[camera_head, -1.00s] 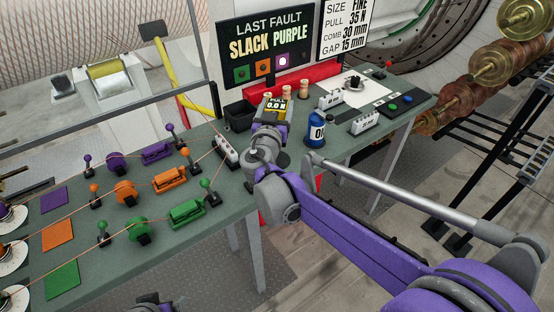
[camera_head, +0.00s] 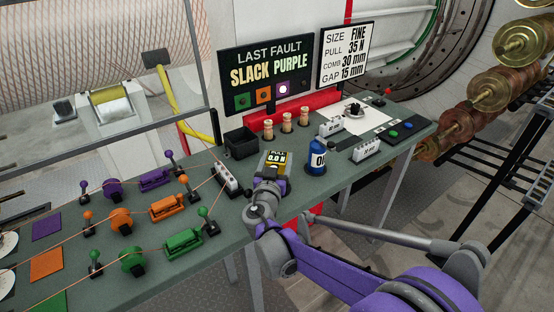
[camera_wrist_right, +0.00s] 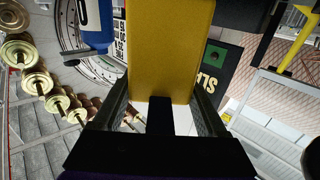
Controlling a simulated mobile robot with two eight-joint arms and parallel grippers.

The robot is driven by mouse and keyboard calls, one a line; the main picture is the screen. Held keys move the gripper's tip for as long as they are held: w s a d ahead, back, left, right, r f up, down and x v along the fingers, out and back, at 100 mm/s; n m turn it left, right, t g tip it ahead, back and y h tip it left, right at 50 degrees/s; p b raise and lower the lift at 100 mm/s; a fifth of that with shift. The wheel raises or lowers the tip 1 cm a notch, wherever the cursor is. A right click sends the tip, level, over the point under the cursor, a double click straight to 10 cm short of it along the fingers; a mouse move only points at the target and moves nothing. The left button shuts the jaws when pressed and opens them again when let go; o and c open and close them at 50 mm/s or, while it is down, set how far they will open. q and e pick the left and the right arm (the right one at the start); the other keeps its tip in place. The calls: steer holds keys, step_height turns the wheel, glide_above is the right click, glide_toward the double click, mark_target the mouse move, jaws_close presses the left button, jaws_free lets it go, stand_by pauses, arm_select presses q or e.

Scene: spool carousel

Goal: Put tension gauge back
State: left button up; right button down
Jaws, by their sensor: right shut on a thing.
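The tension gauge (camera_head: 275,160) is a yellow and black box whose display reads PULL 0.0 N. My right gripper (camera_head: 266,184) is shut on it, over the bench left of the blue bottle. I cannot tell whether the gauge touches the bench top. In the right wrist view the gauge's yellow body (camera_wrist_right: 163,50) stands upright between the two fingers (camera_wrist_right: 160,112). My left gripper is out of view.
The blue bottle (camera_head: 317,158) stands close on the right. A black bin (camera_head: 240,143) and wooden pegs (camera_head: 287,122) are behind. A white comb block (camera_head: 227,178) and threaded lines are to the left. Fault and size signs (camera_head: 267,75) rise at the back.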

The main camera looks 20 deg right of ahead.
steer(key=shift+f, duration=0.15)
jaws_free()
